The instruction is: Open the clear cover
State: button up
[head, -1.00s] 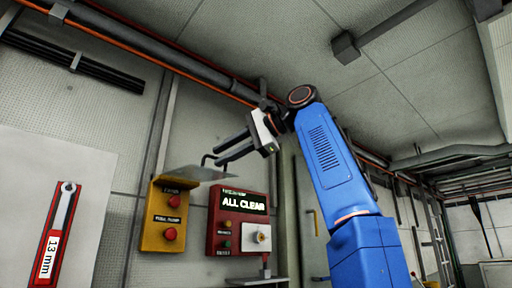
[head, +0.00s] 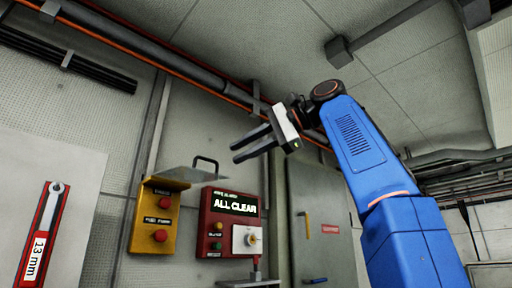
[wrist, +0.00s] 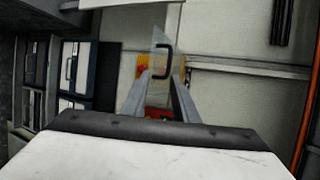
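The clear cover (head: 178,174) is swung up and sticks out roughly level from the top of the yellow button box (head: 155,222). Its black handle (head: 206,160) stands up near the outer edge. The red buttons below are uncovered. My gripper (head: 235,153) is open and empty, to the right of the handle and apart from it. In the wrist view, the cover (wrist: 160,38) and handle (wrist: 164,62) show beyond the gap between the two fingers of my gripper (wrist: 158,100).
A red panel (head: 206,210) reading "ALL CLEAR" is right of the yellow box, with a small shelf (head: 250,282) below. A grey cabinet door (head: 320,220) stands farther right. Pipes (head: 150,60) run along the upper wall. A 13 mm wrench board (head: 42,235) hangs at left.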

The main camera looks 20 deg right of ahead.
jog(key=shift+s+d, duration=1.2)
jog(key=shift+s, duration=0.2)
notch_tip(320, 180, down, 33)
jog(key=w+n+g+h, duration=0.2)
jog(key=w+h, duration=0.1)
jog(key=h, duration=0.2)
jog(key=s+d+f+n+g+h, duration=0.1)
jog(key=s+f+n, duration=0.2)
jog(key=f, duration=1.2)
jog(key=s+d+f+n+g+h, duration=0.1)
jog(key=s+f+n+h, duration=0.1)
jog(key=s+f, duration=0.7)
jog(key=s+d+f+n+g+h, duration=0.1)
jog(key=s+f+n, duration=0.3)
jog(key=f, duration=1.7)
jog(key=shift+s+d+g+h, duration=0.3)
jog(key=shift+s+d+g, duration=0.1)
jog(key=shift+s, duration=0.7)
